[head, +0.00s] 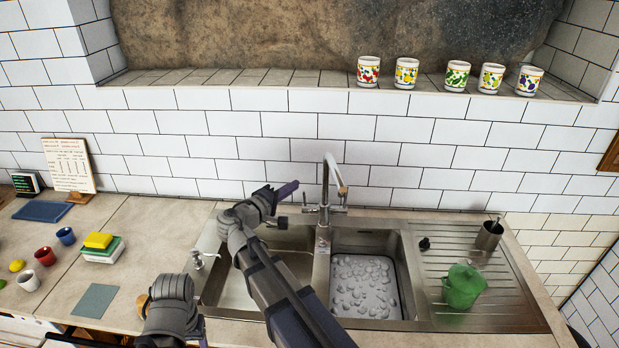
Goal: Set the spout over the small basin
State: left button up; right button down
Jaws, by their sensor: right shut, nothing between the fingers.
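The chrome tap's spout (337,174) arches up behind the sink, and its tip hangs toward the right, near the divider and the right basin. The right basin (405,275) looks narrower and holds a pale, pebbled layer. The left basin (235,290) looks wider, and my right arm partly covers it. My right gripper (288,190) is shut and empty, left of the tap and apart from the spout. A link of my left arm shows at the bottom left, but its fingers do not show.
A green pot (463,286) and a dark metal cup (488,235) stand on the drainer right of the basins. A soap pump (198,260) stands left of the sink. Stacked sponges (100,245), small cups and a recipe stand (68,165) are further left. Several patterned cups line the ledge.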

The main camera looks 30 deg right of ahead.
aim_at(333, 174)
jog(key=s+d+b+x, duration=0.1)
jog(key=s+b+x, duration=0.1)
jog(key=x, duration=1)
jog(key=shift+d+f, duration=0.2)
jog(key=shift+d, duration=0.2)
jog(key=shift+s+d, duration=0.1)
jog(key=shift+s, duration=0.1)
jog(key=shift+s+d+n+t, duration=0.4)
jog(key=shift+d+t, duration=0.1)
jog(key=s+d+n+t+y, duration=0.1)
jog(key=d+n+t+y, duration=0.1)
jog(key=d, duration=0.5)
jog(key=shift+s+t+y, duration=0.3)
jog(key=shift+t, duration=0.1)
jog(key=shift+d, duration=0.15)
